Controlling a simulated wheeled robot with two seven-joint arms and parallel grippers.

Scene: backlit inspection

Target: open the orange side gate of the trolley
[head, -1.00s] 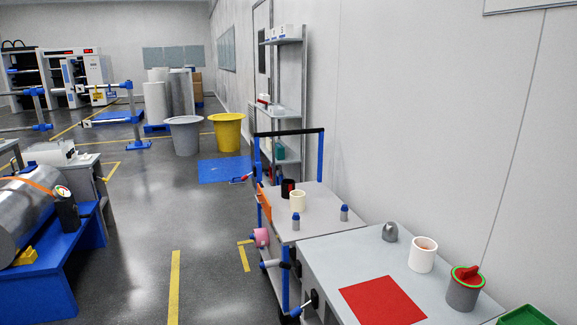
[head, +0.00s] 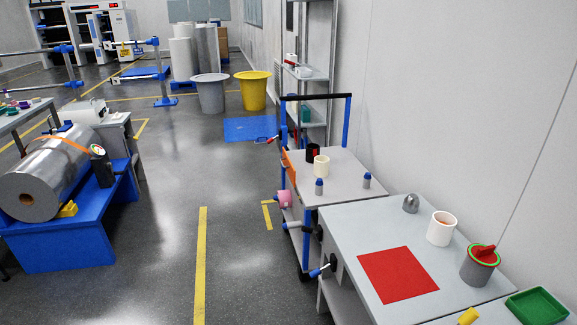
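The trolley (head: 335,184) stands against the right wall, with a grey top and blue posts joined by a black bar. Its orange side gate (head: 288,172) is a narrow panel on the trolley's left side, near the top deck, seen at a steep angle. It looks upright along the deck edge; I cannot tell whether it is latched. A black cup (head: 313,152), a cream cup (head: 321,166) and two small blue-capped bottles (head: 319,187) stand on the deck. Neither of my grippers is in view.
A pink roll (head: 284,199) sits low on the trolley's left. Open floor (head: 180,240) lies between it and a blue stand (head: 65,235) with a silver roll.

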